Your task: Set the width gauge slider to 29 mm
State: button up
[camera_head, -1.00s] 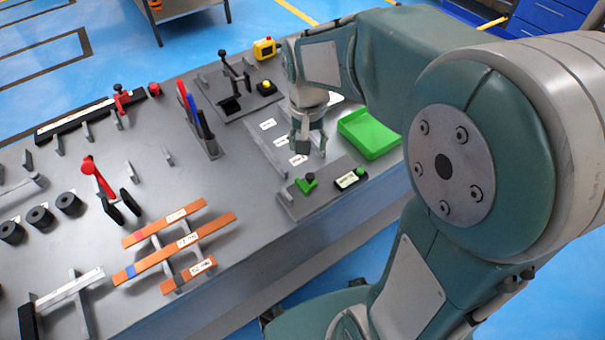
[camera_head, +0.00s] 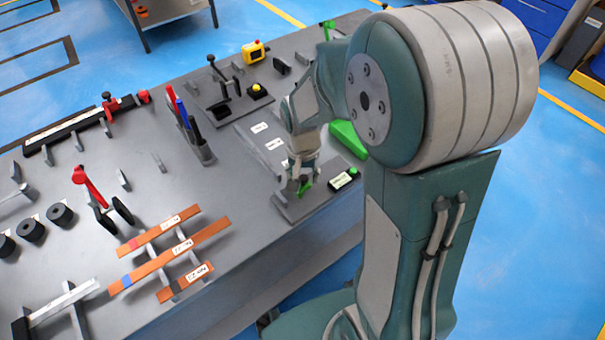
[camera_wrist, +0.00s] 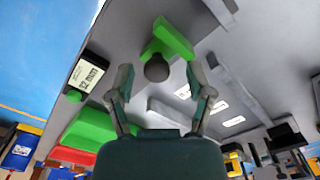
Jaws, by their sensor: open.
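The width gauge's green slider (camera_wrist: 172,42) carries a round dark knob (camera_wrist: 157,67), seen in the wrist view. My gripper (camera_wrist: 159,75) is open, with one fingertip on each side of the knob; I cannot tell whether either touches it. In the head view my gripper (camera_head: 303,180) is low over the gauge plate (camera_head: 289,208) and hides much of the green slider (camera_head: 306,187). The gauge's small readout (camera_head: 343,180) is right of the slider. It also shows in the wrist view (camera_wrist: 88,74), but its number is too small to read surely.
A green tray (camera_head: 346,138) is just behind the gauge. Three labelled copper bars (camera_head: 168,262) lie on supports at the front left of the grey bench (camera_head: 235,255). A red lever (camera_head: 90,185), pen holder (camera_head: 203,150) and yellow box (camera_head: 254,52) stand farther off.

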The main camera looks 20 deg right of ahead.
aim_at(302, 178)
jog(key=shift+d, duration=0.15)
jog(key=shift+c, duration=0.6)
grip_shut()
jog(key=shift+a, duration=0.2)
jog(key=shift+o, duration=0.6)
grip_release()
notch_tip(302, 178, up, 12)
